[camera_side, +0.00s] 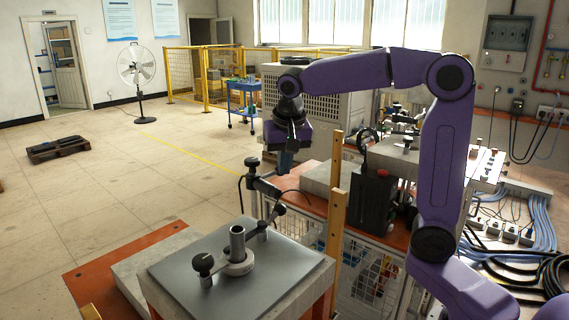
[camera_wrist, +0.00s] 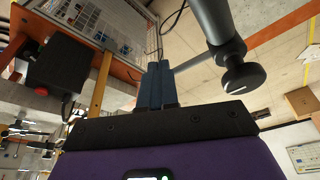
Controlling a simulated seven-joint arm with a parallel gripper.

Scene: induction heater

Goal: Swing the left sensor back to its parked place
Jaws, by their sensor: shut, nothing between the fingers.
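What looks like the left sensor, a dark jointed arm (camera_side: 265,187) with a black knob and a cable, stands at the far edge of the heater's grey top plate (camera_side: 185,270) in the side view. In the wrist view a thick grey cylinder with a black knob (camera_wrist: 241,74) and a thin rod (camera_wrist: 188,65) fill the upper right; they appear to belong to it. My gripper (camera_side: 284,165) points down just above and right of this arm. In the wrist view its blue fingers (camera_wrist: 156,70) are together and empty, close to the rod's end. I cannot tell whether they touch it.
A metal tube (camera_side: 237,243) stands in a ring with a black knob (camera_side: 203,265) on the plate. A wooden post (camera_side: 336,210) rises right of the plate. A black box (camera_side: 374,200) sits on the orange bench behind.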

